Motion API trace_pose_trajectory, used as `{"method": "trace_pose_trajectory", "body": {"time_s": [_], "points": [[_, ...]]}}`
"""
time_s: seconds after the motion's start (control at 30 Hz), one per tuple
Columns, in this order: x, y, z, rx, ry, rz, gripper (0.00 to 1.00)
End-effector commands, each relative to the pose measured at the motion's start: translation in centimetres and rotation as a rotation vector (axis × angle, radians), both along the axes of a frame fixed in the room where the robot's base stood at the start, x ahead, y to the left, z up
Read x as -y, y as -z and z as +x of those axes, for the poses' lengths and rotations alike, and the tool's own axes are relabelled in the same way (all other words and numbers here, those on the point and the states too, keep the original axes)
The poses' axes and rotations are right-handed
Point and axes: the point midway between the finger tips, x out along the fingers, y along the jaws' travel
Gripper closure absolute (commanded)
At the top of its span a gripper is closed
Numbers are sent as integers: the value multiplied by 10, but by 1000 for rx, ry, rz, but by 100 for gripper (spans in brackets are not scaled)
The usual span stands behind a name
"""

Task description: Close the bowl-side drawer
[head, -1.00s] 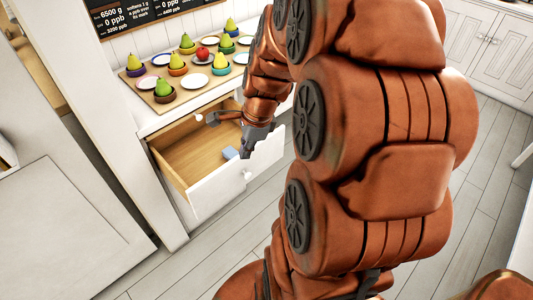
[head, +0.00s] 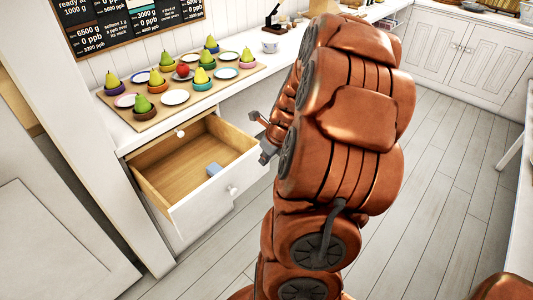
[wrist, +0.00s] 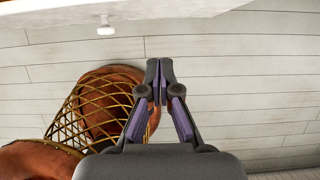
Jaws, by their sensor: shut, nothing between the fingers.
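The open drawer (head: 166,178) has a white front and a wooden inside, and is pulled out from the white counter unit. A round white knob (head: 232,190) sits on its front. A small blue-grey block (head: 213,169) lies inside near the front. My gripper (head: 264,159) is just right of the drawer front, outside the drawer, and partly hidden by my arm. In the wrist view my gripper (wrist: 160,82) is shut and empty. A white panel edge (wrist: 190,10) with a white knob (wrist: 105,30) shows at the top there, apart from the fingertips.
A wooden board (head: 146,124) above the drawer carries pears in small bowls, a red apple and plates. A white bowl (head: 270,47) stands farther back on the counter. The plank floor (head: 420,180) is clear at right.

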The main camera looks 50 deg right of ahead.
Motion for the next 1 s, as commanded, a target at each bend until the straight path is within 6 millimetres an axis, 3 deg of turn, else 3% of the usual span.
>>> {"method": "trace_pose_trajectory", "body": {"time_s": [0.37,0.6,1.0], "points": [[0,47,19,-1,-3,1,100],[2,44,48,1,-4,-5,100],[2,45,59,0,-1,-3,100]]}}
